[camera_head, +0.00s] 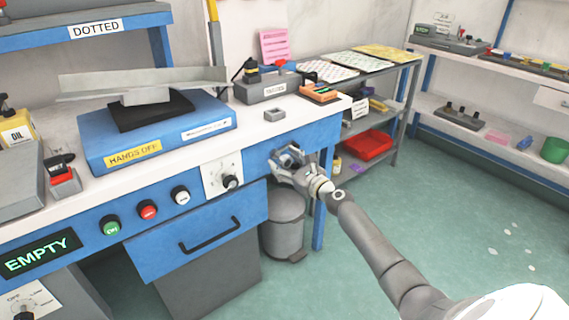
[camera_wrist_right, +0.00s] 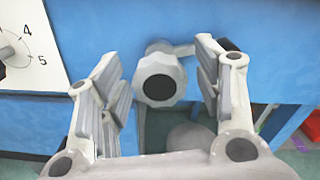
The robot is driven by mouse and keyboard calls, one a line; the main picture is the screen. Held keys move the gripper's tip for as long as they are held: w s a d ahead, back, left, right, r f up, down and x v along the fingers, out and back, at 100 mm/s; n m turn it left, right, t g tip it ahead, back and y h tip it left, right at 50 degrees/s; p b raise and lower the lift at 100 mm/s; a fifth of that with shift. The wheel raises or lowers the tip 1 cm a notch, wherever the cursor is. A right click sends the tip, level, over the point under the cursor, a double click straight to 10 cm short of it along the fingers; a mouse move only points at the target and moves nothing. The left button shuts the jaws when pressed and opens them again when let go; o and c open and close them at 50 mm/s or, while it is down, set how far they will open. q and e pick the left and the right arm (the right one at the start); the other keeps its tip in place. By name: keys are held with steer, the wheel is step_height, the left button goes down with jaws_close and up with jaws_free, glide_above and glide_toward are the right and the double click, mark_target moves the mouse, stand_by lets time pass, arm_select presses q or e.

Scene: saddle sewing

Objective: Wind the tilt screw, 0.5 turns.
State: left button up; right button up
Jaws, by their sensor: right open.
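The tilt screw seems to be the grey faceted knob (camera_wrist_right: 160,80) on the blue front panel of the bench, with a short bar behind it. In the head view the knob (camera_head: 287,158) is partly covered by my right gripper (camera_head: 284,166). In the right wrist view my right gripper (camera_wrist_right: 162,88) is open, with one finger on each side of the knob. There are visible gaps between the fingers and the knob. My left gripper is not in view.
A dial plate (camera_head: 222,174) with a black knob is left of the screw. Green, red and white buttons (camera_head: 148,209) and a drawer (camera_head: 200,228) are further left. A grey bin (camera_head: 283,222) stands below. A blue machine base (camera_head: 160,133) sits on the bench.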

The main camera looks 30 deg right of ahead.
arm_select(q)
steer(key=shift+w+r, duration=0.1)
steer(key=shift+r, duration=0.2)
arm_select(e)
steer(key=shift+w, duration=0.3)
steer(key=c, duration=1)
steer(key=shift+c, duration=0.2)
steer(key=shift+n, duration=0.3)
